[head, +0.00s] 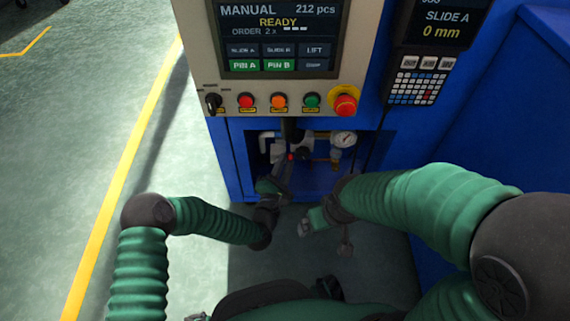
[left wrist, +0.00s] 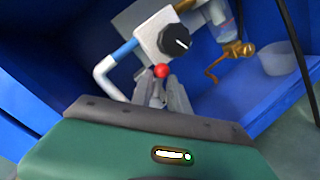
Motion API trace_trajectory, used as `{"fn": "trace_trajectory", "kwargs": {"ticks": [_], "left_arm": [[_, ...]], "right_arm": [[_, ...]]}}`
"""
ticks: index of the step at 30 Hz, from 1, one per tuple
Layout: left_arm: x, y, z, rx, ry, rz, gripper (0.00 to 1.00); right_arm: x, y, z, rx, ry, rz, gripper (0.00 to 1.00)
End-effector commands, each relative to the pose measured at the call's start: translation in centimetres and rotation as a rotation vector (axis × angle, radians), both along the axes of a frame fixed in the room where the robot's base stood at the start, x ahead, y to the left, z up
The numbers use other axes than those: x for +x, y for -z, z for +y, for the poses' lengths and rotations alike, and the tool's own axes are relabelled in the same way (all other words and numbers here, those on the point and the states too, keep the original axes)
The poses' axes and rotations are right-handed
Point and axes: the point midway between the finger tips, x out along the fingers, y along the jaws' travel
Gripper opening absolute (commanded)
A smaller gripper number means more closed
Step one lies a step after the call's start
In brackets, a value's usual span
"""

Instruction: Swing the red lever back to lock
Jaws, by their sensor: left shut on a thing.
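The red lever's ball end (left wrist: 161,71) shows just beyond the fingertips of my left gripper (left wrist: 163,88) in the left wrist view, under a grey valve block with a black knob (left wrist: 175,40). My left gripper is shut on the red lever. The fingers hide the lever's shaft. In the head view the red lever (head: 291,156) is a small red spot in the blue cabinet's opening, at the tip of my left gripper (head: 286,168). My right gripper (head: 305,228) is lower and to the right, apart from the lever; its jaws are too small to read.
A white pipe (left wrist: 107,75) stands left of the valve block. A pressure gauge (head: 344,139) and brass fitting (left wrist: 224,58) are to the right. The control panel (head: 222,98), with buttons and a red emergency stop (head: 345,102), overhangs the opening. Open floor lies left.

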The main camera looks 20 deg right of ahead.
Motion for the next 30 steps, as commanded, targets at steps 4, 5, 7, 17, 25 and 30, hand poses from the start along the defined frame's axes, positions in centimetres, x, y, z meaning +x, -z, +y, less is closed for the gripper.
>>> {"fn": "trace_trajectory", "kwargs": {"ticks": [4,5,7,17,25,30], "left_arm": [[-0.1,0.0,0.0,0.002,0.001,0.000,0.00],[-0.1,0.0,0.0,0.005,0.001,0.000,0.00],[-0.1,0.0,-0.1,0.014,0.001,-0.002,0.00],[-0.2,0.0,-0.5,0.167,0.003,-0.046,0.00],[-0.4,0.7,-0.9,0.378,0.004,-0.105,0.00],[-0.5,1.1,-1.0,0.502,0.006,-0.142,0.00]], "right_arm": [[0.0,-0.1,0.0,0.000,0.000,0.000,1.00],[0.0,-0.1,0.0,0.000,0.000,0.000,1.00],[0.0,-0.3,0.0,0.000,0.000,0.000,1.00],[0.0,-2.8,0.0,0.000,0.000,0.000,1.00],[0.0,-5.4,0.0,0.000,0.000,0.000,1.00],[0.0,-6.7,0.0,0.000,0.000,0.000,1.00]]}}
